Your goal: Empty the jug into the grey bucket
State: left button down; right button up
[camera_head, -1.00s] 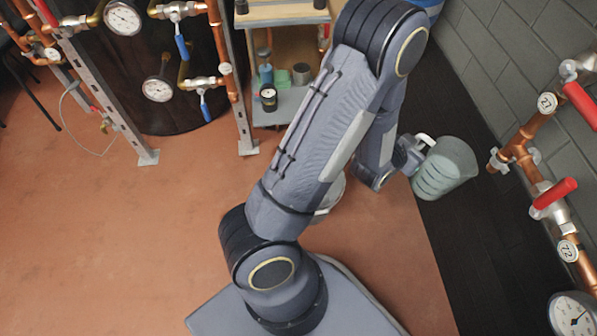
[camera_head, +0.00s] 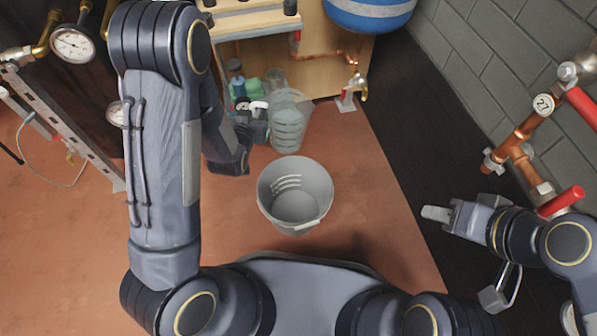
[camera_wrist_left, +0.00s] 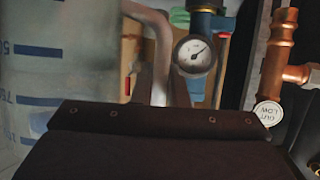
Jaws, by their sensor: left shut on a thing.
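The jug (camera_head: 288,122) is clear with ring lines, near the middle top of the head view, just beyond the grey bucket. In the left wrist view the jug's side (camera_wrist_left: 50,70) shows blue marks and numbers at the left, beside its pale handle (camera_wrist_left: 160,55). My left gripper (camera_head: 257,122) is shut on the handle, to the left of the jug; its fingertips are partly hidden. The grey bucket (camera_head: 273,206) stands open on the floor. I cannot tell whether liquid is in the jug or bucket. My right gripper (camera_head: 436,214) is away to the right, apart from both; its finger gap is not clear.
A wooden bench with a shelf of small items (camera_head: 237,88) stands behind the jug. A blue tank (camera_head: 370,12) is at the top. Copper pipes with red-handled valves (camera_head: 563,201) run along the right wall. Orange floor around the bucket is clear.

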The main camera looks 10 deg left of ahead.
aim_at(295, 192)
jog(key=i+l, duration=0.1)
jog(key=k+j, duration=0.35)
jog(key=k+j+z, duration=0.1)
jog(key=j+z, duration=0.4)
jog(key=k+j+z, duration=0.15)
jog(key=z, duration=0.35)
jog(key=j, duration=0.1)
